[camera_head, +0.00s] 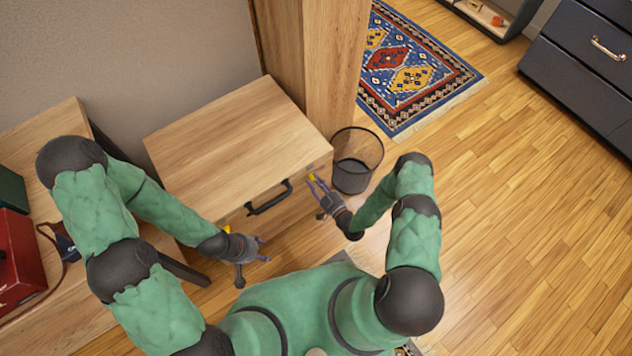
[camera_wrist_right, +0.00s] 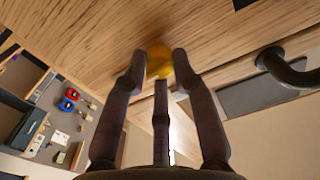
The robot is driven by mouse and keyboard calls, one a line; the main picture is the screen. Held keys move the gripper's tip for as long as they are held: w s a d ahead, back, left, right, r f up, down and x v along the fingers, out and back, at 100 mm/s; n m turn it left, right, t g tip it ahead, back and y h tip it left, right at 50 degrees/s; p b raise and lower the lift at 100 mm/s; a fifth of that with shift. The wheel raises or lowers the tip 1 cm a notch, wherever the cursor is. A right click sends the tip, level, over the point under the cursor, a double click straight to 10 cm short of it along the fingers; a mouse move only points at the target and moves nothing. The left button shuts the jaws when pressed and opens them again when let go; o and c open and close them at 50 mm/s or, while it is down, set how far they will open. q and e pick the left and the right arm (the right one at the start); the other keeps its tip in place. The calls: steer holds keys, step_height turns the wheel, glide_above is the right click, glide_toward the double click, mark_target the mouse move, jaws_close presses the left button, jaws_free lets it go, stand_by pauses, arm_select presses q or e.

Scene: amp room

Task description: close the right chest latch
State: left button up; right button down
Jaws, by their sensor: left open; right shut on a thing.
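The wooden chest (camera_head: 230,135) stands with its lid down and a black handle (camera_head: 269,198) on its front. Its right latch (camera_head: 311,177) is a small yellow piece near the front's right end. In the right wrist view the latch (camera_wrist_right: 159,58) sits between my fingertips. My right gripper (camera_head: 317,187) is shut on this latch, and the fingers partly hide it. A yellow left latch (camera_head: 227,229) shows at the front's left end. My left gripper (camera_head: 262,250) is open and empty, just beside that latch and clear of the right one.
A black mesh bin (camera_head: 354,160) stands right of the chest, close to my right forearm. A wooden cabinet (camera_head: 315,60) rises behind it. A wooden table (camera_head: 75,295) with a red case (camera_head: 18,262) is at left. Open floor (camera_head: 520,220) lies to the right.

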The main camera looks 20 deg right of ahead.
steer(key=shift+n, duration=0.4)
steer(key=n+p, duration=0.2)
steer(key=n, duration=1.5)
stand_by(0.5)
steer(key=c, duration=1)
jaws_free()
